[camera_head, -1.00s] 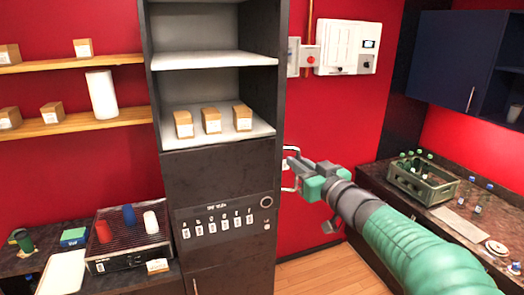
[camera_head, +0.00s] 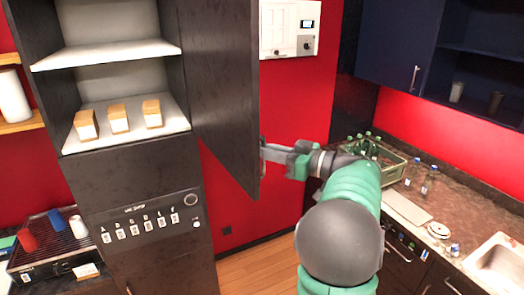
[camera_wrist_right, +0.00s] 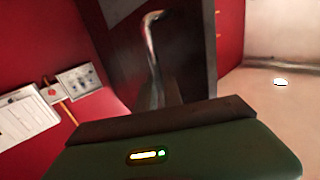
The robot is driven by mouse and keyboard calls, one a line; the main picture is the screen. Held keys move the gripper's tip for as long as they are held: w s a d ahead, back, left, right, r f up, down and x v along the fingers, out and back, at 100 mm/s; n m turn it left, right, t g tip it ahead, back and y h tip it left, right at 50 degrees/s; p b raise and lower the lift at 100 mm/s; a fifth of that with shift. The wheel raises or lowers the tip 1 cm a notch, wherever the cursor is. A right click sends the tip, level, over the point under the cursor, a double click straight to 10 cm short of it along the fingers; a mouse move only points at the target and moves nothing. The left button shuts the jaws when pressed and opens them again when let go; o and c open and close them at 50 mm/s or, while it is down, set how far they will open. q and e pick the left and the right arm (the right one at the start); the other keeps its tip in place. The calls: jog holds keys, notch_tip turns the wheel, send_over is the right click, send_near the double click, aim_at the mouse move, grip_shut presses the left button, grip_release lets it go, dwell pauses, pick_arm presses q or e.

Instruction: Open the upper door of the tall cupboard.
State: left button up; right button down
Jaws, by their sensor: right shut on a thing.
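The tall dark cupboard (camera_head: 130,180) stands at the left of the head view. Its upper door (camera_head: 222,85) stands wide open on the right side, with its inner face towards me. The upper compartment is exposed, with white shelves (camera_head: 105,54). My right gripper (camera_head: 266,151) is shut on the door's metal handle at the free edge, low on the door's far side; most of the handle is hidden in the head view. In the right wrist view, the curved handle (camera_wrist_right: 152,55) rises in front of the dark door (camera_wrist_right: 190,50). My left gripper is not in view.
Several small boxes (camera_head: 119,118) stand on the cupboard's lower shelf. A green crate of bottles (camera_head: 388,158) and a sink (camera_head: 498,262) are on the right counter. A white wall panel (camera_head: 289,27) hangs behind the door. Floor (camera_head: 262,268) shows between cupboard and counter.

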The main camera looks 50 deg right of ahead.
jog(key=shift+s+d+r, duration=0.1)
jog(key=shift+d+r, duration=0.1)
jog(key=shift+d, duration=0.3)
jog(key=c, duration=1.9)
grip_release()
jog(key=o, duration=0.4)
jog(key=shift+w+f, duration=0.1)
jog(key=shift+w, duration=0.1)
jog(key=s+d+b, duration=0.2)
jog(key=s+b, duration=0.5)
jog(key=s, duration=0.9)
jog(key=shift+d+b, duration=0.15)
jog(key=shift+b, duration=0.15)
jog(key=shift+f, duration=0.1)
